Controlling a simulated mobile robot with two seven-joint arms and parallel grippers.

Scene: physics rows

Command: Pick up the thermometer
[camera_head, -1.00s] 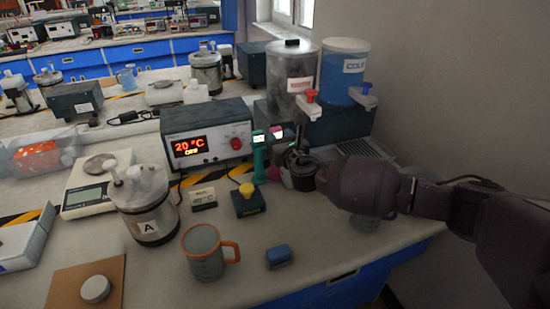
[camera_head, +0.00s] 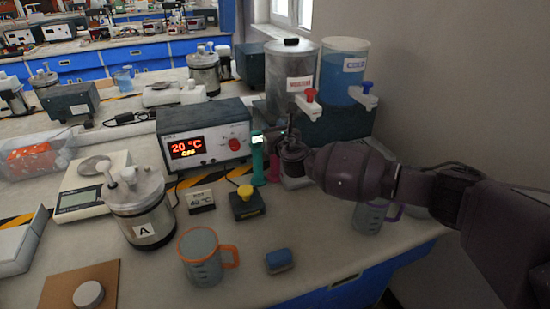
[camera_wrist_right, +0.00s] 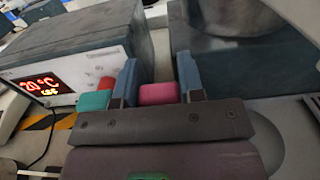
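Two small handheld devices stand side by side before the dispensers: a teal one (camera_head: 258,163) with a lit display and a pink one (camera_head: 274,170). Which one is the thermometer I cannot tell. My right gripper (camera_head: 287,140) is at the pink device and hides its upper part. In the right wrist view, my right gripper's two blue-grey fingers (camera_wrist_right: 158,80) stand apart with the pink device (camera_wrist_right: 158,94) between them. The teal device (camera_wrist_right: 95,101) is just outside the left finger. Any gap to the pink device is too small to judge. My left gripper is not in view.
A heater box (camera_head: 205,135) reading 20 °C stands left of the devices. Two dispensers with taps (camera_head: 345,70) stand behind. A grey mug (camera_head: 203,258), a blue block (camera_head: 279,261), a yellow-button box (camera_head: 246,203) and canister A (camera_head: 140,210) are nearer. A purple-handled mug (camera_head: 370,215) is under my arm.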

